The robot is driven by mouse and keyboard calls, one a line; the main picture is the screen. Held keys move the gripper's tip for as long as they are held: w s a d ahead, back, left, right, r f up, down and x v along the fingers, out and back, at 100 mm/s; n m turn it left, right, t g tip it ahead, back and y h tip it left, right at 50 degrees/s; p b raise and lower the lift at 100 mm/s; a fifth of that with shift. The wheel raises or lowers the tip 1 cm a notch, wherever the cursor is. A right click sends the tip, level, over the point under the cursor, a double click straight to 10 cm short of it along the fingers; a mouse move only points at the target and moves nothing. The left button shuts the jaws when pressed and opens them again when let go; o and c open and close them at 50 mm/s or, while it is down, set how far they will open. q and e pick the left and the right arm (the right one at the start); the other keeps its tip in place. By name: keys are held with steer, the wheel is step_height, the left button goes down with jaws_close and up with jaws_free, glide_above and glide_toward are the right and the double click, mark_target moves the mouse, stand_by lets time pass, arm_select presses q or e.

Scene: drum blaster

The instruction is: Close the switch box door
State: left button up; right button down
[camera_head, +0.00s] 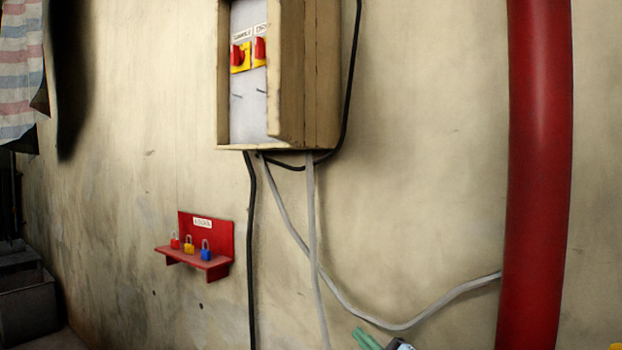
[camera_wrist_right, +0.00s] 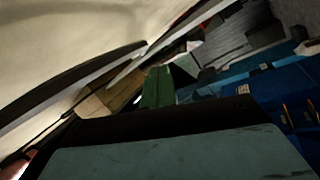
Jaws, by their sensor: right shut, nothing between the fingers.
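The switch box (camera_head: 323,75) is a tan metal box on the wall at the top of the head view. Its door (camera_head: 287,70) stands open on the right side, seen at a steep angle, and covers part of the interior. Inside are two red-and-yellow rotary switches (camera_head: 240,57) on a pale panel. The top of the box is out of frame. My right gripper (camera_head: 366,338) shows only as green fingertips at the bottom edge, below and right of the box and apart from the door. It is shut and empty. A green finger (camera_wrist_right: 157,88) shows in the wrist view. My left gripper is not in view.
A red pipe (camera_head: 537,170) runs vertically at the right. Black and grey cables (camera_head: 315,240) hang below the box. A red shelf (camera_head: 218,265) with small padlocks is on the wall at lower left. Blue objects (camera_wrist_right: 225,85) lie right in the wrist view.

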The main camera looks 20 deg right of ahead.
steer(key=s+a+r+n+g+y, duration=0.25)
steer(key=r+n+y, duration=0.35)
steer(key=r, duration=0.4)
steer(key=s+a+r+n+g+y, duration=0.1)
steer(key=s+r+n+g+y, duration=0.2)
steer(key=r+n, duration=0.6)
steer(key=s+a+r+n+g+y, duration=0.1)
steer(key=s+r+n+g+y, duration=0.3)
steer(key=r, duration=0.8)
steer(key=n+g+h+b, duration=0.1)
steer(key=n+g+h, duration=0.35)
steer(key=n, duration=1.05)
glide_toward(281, 97)
arm_select(q)
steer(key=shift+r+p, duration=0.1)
steer(key=shift+p, duration=0.55)
arm_select(e)
steer(key=shift+y, duration=0.25)
steer(key=x, duration=0.7)
steer(key=shift+w+d+f, duration=0.1)
steer(key=shift+w+f, duration=0.05)
steer(key=shift+f, duration=0.05)
